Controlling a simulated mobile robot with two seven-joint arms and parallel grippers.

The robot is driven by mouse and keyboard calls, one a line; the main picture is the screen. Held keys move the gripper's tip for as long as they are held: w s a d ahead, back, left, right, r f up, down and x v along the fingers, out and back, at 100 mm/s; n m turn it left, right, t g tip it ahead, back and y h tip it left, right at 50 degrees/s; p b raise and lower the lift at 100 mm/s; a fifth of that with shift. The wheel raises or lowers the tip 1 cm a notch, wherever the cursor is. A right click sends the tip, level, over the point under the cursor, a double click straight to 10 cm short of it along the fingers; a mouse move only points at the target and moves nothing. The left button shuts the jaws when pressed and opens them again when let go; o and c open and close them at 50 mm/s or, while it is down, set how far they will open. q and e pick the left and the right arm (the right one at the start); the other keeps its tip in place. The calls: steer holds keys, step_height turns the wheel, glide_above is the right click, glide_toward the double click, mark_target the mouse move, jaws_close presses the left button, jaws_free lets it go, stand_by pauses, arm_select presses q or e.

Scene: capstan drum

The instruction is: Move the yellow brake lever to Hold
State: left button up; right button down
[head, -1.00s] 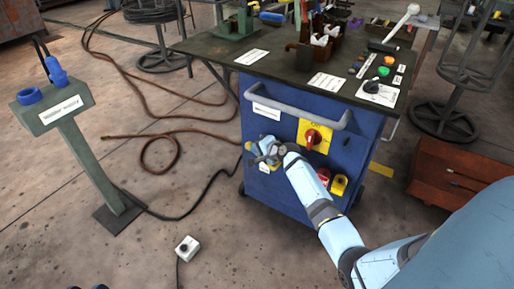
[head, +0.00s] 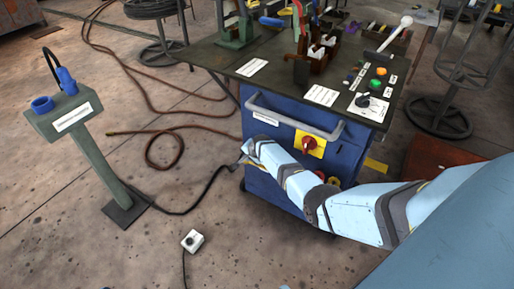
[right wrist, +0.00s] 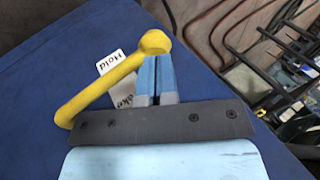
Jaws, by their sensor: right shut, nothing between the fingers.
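The yellow brake lever (right wrist: 98,93) shows in the right wrist view, a bar with a round knob (right wrist: 155,42) at its end. It slants up to the right across the blue panel. A white Hold label (right wrist: 112,62) lies beside the bar, on its upper left. A second label (right wrist: 128,100) is partly hidden. My right gripper (right wrist: 157,68) is shut and empty. Its fingertips are close beside the knob; I cannot tell whether they touch. In the head view my right arm reaches the blue cabinet's left side, hiding the lever. My left gripper is not in view.
The blue cabinet (head: 350,140) carries a grey handle bar (head: 290,117) and a red rotary switch on a yellow plate (head: 310,144). A green pedestal (head: 92,150) stands at left. A small white box (head: 193,241) lies on the floor.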

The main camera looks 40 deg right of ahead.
steer(key=f+g+b, duration=0.1)
steer(key=f+g+h+b, duration=0.1)
steer(key=f+g+b, duration=0.1)
steer(key=f, duration=0.1)
steer(key=shift+w+a, duration=0.1)
steer(key=shift+w, duration=0.2)
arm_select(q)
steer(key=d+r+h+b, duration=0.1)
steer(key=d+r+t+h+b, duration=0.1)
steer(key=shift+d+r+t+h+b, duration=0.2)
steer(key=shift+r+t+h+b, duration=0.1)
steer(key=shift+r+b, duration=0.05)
arm_select(e)
steer(key=f, duration=0.2)
steer(key=shift+s+f, duration=0.3)
steer(key=shift+f, duration=0.05)
steer(key=shift+s, duration=0.1)
arm_select(q)
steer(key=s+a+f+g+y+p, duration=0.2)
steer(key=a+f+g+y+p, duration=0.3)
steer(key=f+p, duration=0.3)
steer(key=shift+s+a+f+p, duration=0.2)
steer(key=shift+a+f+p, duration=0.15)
steer(key=shift+p, duration=0.9)
arm_select(e)
steer(key=v, duration=1.4)
steer(key=shift+w, duration=0.35)
